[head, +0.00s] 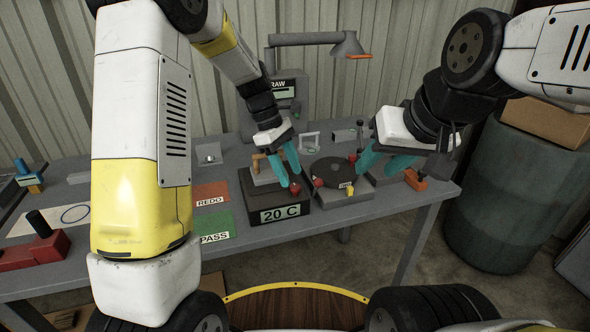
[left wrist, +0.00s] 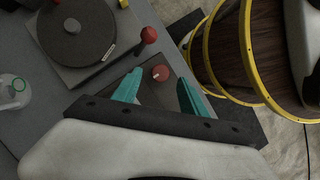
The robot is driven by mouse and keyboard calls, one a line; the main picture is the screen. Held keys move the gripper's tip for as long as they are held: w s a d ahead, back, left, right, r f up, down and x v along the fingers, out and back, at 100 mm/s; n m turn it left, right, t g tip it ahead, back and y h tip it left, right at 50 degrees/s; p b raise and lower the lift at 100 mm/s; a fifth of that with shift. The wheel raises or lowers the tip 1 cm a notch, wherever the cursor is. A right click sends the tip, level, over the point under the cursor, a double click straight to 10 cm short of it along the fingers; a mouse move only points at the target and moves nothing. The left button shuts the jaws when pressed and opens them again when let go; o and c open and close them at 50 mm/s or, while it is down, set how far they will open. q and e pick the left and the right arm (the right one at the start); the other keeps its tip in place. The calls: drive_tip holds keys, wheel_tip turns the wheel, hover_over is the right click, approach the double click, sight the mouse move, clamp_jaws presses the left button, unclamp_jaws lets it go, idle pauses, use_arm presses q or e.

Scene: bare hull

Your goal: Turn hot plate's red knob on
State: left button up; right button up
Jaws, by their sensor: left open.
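The hot plate (head: 262,200) is a dark box with a "20 C" display on its front, standing on the grey table. Its red knob (head: 295,188) is at the right of its top; in the left wrist view the round knob (left wrist: 160,72) carries a small pale mark. My left gripper (head: 285,167) is open and points down just above the knob. In the left wrist view the knob shows between the spread teal fingers (left wrist: 157,92), touching neither. My right gripper (head: 384,163) has its teal fingers apart, over the right part of the table, and appears empty.
A device with a round black disc (head: 333,171) and red-tipped parts stands close right of the hot plate. An orange block (head: 415,181) lies near the table's right end. Red REDO (head: 211,193) and green PASS (head: 214,226) mats lie left.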

sight(295, 186)
use_arm(q)
drive_tip(key=shift+x, duration=1.6)
clamp_jaws()
